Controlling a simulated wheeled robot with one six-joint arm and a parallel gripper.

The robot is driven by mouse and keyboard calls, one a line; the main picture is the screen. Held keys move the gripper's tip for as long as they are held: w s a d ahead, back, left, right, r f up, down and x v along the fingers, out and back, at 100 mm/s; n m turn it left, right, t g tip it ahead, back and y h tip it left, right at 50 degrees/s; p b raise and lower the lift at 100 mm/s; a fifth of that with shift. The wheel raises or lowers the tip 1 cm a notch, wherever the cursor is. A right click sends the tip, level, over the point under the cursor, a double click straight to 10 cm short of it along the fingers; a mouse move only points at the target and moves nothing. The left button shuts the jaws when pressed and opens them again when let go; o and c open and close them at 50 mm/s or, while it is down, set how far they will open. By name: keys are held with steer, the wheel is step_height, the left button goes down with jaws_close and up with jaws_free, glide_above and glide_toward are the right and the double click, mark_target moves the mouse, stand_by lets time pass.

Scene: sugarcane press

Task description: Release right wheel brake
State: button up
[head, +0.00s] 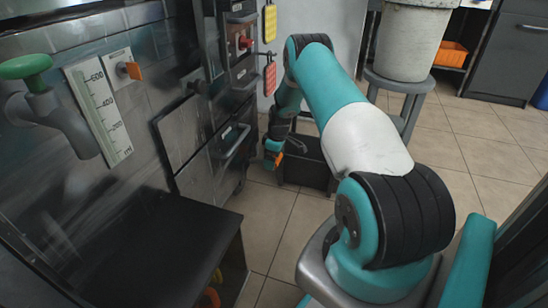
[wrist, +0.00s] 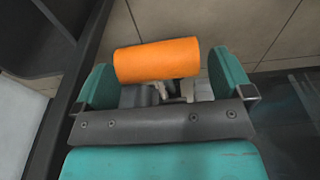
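An orange cylinder-shaped piece (wrist: 157,60), which looks like the wheel brake's lever or pedal, lies across the gap in front of my gripper (wrist: 163,88) in the wrist view. My gripper's teal fingers stand wide apart, one near each end of the orange piece, and do not appear clamped on it. Whether they touch it is unclear. In the head view my gripper (head: 272,150) is low near the floor, at the cabinet's far lower corner, with a bit of orange (head: 279,159) beside it. The wheel is hidden.
A black box (head: 308,160) stands just behind my gripper. The steel cabinet (head: 210,140) with handles is on the left, and a black shelf (head: 165,245) juts out nearer. A stool (head: 402,90) carries a grey bucket. Tiled floor is open right.

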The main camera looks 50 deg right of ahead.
steer(key=shift+s+r, duration=0.1)
step_height(320, 180, up, 17)
steer(key=s+p, duration=0.2)
steer(key=p, duration=0.6)
steer(key=shift+d, duration=0.4)
steer(key=shift+a, duration=0.1)
